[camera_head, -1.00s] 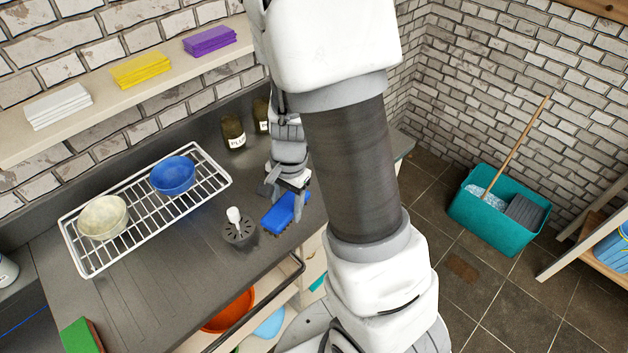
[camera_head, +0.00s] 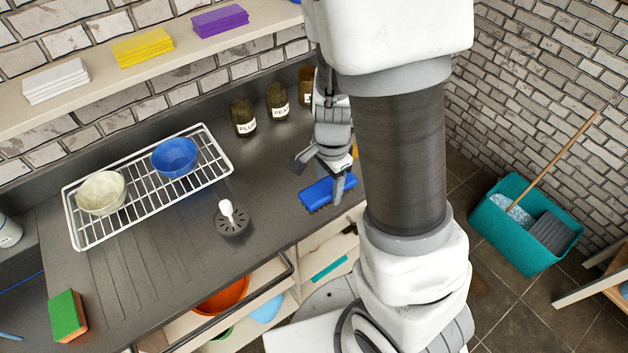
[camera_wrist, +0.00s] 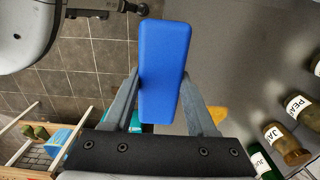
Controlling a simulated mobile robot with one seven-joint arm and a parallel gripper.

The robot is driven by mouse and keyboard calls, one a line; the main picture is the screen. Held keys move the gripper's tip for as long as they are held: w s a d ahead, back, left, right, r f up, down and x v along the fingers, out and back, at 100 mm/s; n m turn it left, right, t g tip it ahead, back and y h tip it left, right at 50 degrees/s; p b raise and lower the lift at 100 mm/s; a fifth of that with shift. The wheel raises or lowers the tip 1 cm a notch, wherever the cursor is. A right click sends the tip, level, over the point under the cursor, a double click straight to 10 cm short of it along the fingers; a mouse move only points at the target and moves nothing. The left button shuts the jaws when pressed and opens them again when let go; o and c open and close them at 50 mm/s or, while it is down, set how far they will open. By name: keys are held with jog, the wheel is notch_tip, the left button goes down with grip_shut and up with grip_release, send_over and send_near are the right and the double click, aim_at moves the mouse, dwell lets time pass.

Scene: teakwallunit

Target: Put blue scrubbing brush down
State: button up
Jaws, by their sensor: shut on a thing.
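The blue scrubbing brush (camera_head: 328,192) is held at the front edge of the dark grey counter (camera_head: 190,225), bristles downward. My gripper (camera_head: 335,180) is shut on it. In the wrist view the brush (camera_wrist: 164,70) lies lengthwise between the two fingers of my gripper (camera_wrist: 163,100), its blue back facing the camera. Counter shows to its right and tiled floor to its left there. I cannot tell whether the bristles touch the counter.
A wire rack (camera_head: 215,150) holds a blue bowl (camera_head: 175,157) and a cream bowl (camera_head: 101,193). Labelled jars (camera_head: 243,117) stand at the back. The counter between rack and jars is clear.

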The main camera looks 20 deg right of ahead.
dwell(0.4)
jog(key=w+f, duration=0.2)
jog(key=w, duration=0.1)
jog(key=w+a+f, duration=0.1)
jog(key=w+f, duration=0.1)
jog(key=w, duration=0.2)
jog(key=w+f, duration=0.3)
jog(key=w, duration=0.1)
jog(key=shift+w+a, duration=0.25)
jog(key=shift+a, duration=0.05)
jog(key=shift+f+p, duration=0.35)
jog(key=shift+f, duration=1.45)
jog(key=shift+f, duration=0.1)
jog(key=shift+f, duration=0.15)
jog(key=o, duration=1.2)
